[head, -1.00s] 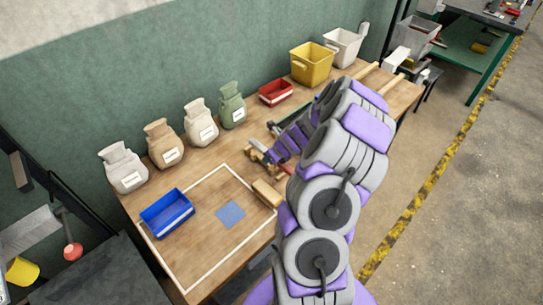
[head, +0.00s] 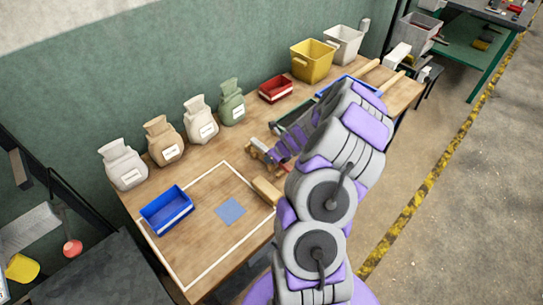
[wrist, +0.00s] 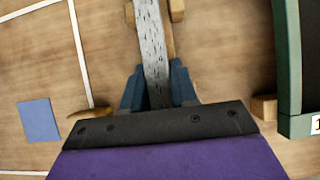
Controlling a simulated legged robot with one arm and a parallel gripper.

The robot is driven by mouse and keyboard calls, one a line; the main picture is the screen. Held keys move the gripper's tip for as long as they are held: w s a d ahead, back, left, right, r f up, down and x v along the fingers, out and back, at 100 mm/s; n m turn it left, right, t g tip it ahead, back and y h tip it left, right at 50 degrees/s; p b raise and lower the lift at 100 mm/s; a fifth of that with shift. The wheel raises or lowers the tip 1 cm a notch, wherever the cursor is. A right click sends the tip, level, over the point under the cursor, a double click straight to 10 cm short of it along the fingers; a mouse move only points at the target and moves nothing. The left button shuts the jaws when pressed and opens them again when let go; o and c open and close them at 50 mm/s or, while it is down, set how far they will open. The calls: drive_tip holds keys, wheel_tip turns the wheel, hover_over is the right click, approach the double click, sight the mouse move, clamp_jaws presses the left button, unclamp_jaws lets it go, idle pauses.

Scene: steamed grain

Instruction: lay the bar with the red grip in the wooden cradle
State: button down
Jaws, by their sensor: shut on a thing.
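My gripper (wrist: 158,88) is shut on a grey, speckled bar (wrist: 152,40), which extends away from the blue fingers toward the top of the wrist view. No red grip shows there; that part of the bar is hidden. Wooden pieces of the cradle (wrist: 177,10) stand on both sides of the bar's far part, and a wooden strip runs beneath it. I cannot tell whether the bar touches the wood. In the head view my gripper (head: 275,156) is low over the table beside the cradle (head: 257,147), partly hidden by my arm.
A blue bin (head: 167,209) and a blue square (head: 230,211) lie within a white outline on the left. A wooden block (head: 266,191) is near its right edge. Several sacks (head: 165,143), a red tray (head: 276,89) and a yellow bin (head: 311,62) line the back. A green-edged tray (wrist: 288,60) is close right.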

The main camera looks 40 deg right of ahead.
drive_tip(key=shift+d+f, duration=0.1)
drive_tip(key=shift+f, duration=0.05)
drive_tip(key=c, duration=0.8)
unclamp_jaws()
drive_tip(key=shift+f, duration=0.2)
drive_tip(key=shift+s, duration=0.1)
drive_tip(key=p+v, duration=0.2)
drive_tip(key=v, duration=0.6)
drive_tip(key=p+v, duration=0.2)
drive_tip(key=v, duration=0.7)
drive_tip(key=shift+d+r+p, duration=0.2)
drive_tip(key=shift+r+p, duration=0.1)
drive_tip(key=shift+p, duration=0.1)
drive_tip(key=shift+d, duration=0.15)
